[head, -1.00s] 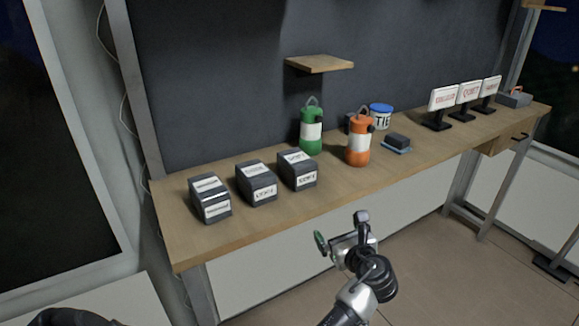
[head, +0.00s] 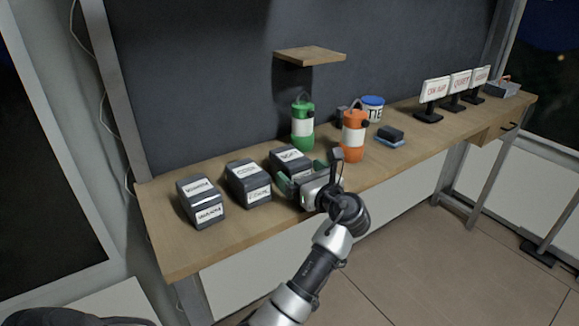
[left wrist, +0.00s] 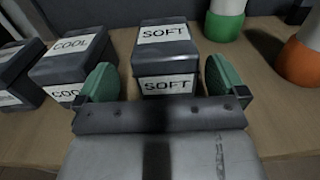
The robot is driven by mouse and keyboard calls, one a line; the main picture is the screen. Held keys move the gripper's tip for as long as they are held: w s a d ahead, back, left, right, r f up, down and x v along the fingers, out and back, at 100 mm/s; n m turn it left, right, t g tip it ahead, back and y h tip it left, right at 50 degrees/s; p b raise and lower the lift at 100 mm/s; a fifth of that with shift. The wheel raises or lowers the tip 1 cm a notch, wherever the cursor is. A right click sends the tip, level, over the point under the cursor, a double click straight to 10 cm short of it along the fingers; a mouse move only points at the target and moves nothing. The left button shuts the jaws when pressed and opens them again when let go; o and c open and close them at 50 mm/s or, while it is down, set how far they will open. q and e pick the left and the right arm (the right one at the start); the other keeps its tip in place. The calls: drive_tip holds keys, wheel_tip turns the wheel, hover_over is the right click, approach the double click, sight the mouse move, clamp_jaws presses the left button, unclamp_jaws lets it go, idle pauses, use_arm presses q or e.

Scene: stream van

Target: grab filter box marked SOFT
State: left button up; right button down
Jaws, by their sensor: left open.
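The dark filter box marked SOFT (left wrist: 166,60) stands on the bench, its label readable on top and front in the left wrist view. In the head view the SOFT box (head: 289,157) is the rightmost of three boxes, its front partly hidden by my gripper. My left gripper (head: 301,177) is open, at the box's front. In the left wrist view its green fingertips (left wrist: 160,82) are to the left and right of the box's near face, with gaps on both sides. My right gripper does not show.
The box marked COOL (left wrist: 75,62) is close to the left finger; another dark box (head: 201,202) stands further left. A green-and-white bottle (head: 303,127) and an orange-and-white one (head: 353,137) stand to the right. A small shelf (head: 310,56) juts out above the wooden bench (head: 185,248).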

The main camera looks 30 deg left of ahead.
sight(294, 163)
use_arm(q)
drive_tip(key=x, duration=0.4)
drive_tip(key=shift+w+r, duration=0.1)
drive_tip(key=shift+w, duration=0.2)
drive_tip(key=shift+c, duration=0.3)
drive_tip(key=c, duration=1)
drive_tip(key=shift+c, duration=0.3)
drive_tip(key=shift+r, duration=0.15)
